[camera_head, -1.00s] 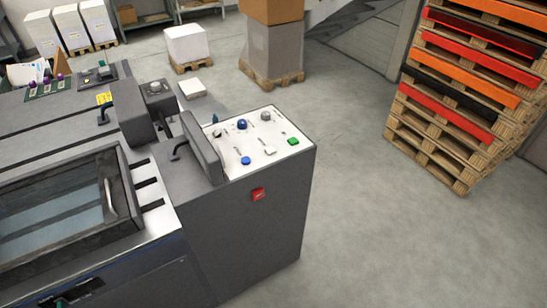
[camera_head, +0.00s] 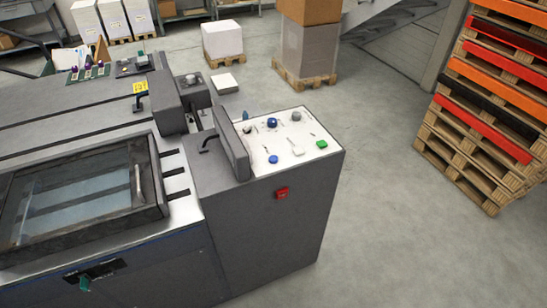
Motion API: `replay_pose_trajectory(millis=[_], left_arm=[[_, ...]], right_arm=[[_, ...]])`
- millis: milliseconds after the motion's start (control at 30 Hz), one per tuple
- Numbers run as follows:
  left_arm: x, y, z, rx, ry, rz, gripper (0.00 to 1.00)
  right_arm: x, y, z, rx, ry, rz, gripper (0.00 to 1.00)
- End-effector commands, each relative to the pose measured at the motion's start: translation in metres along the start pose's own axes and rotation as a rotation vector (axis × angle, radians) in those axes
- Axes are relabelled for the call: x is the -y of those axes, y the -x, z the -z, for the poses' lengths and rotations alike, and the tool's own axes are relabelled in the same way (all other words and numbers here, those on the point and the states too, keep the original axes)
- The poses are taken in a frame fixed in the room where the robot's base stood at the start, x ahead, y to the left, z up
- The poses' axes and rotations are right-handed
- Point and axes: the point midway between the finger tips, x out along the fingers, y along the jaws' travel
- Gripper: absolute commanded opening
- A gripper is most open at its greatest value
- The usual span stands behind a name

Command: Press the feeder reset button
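A white control panel (camera_head: 262,163) lies on top of a dark grey machine cabinet (camera_head: 275,235) at the middle of the head view. It carries a blue button (camera_head: 273,160) near its front edge, a green button (camera_head: 321,144) at the right, a larger blue knob (camera_head: 272,123) and a grey knob (camera_head: 296,115) at the back, and a few small white parts. A red switch (camera_head: 282,193) sits on the cabinet's front face. I cannot read any labels, so I cannot tell which control is the feeder reset button. Neither of my grippers is in view.
A raised dark flap (camera_head: 232,148) stands along the panel's left side. The machine with a glass-windowed lid (camera_head: 78,194) fills the left. Stacked pallets (camera_head: 487,110) stand at the right, and boxes on a pallet (camera_head: 307,50) at the back. The floor (camera_head: 400,210) right of the cabinet is clear.

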Motion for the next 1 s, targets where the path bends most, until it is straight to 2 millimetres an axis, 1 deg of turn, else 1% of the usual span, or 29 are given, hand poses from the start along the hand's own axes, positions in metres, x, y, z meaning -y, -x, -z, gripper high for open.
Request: replay_pose_trajectory(millis=[33, 300, 400, 1000], left_arm=[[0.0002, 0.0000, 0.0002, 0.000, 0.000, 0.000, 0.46], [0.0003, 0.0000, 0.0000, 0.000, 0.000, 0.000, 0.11], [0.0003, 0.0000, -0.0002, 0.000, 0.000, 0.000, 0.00], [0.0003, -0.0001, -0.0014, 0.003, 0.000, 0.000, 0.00]], right_arm=[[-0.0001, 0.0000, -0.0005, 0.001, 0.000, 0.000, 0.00], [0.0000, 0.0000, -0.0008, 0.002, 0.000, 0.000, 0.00], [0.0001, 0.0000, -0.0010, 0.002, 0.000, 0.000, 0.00], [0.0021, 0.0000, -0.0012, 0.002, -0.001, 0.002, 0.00]])
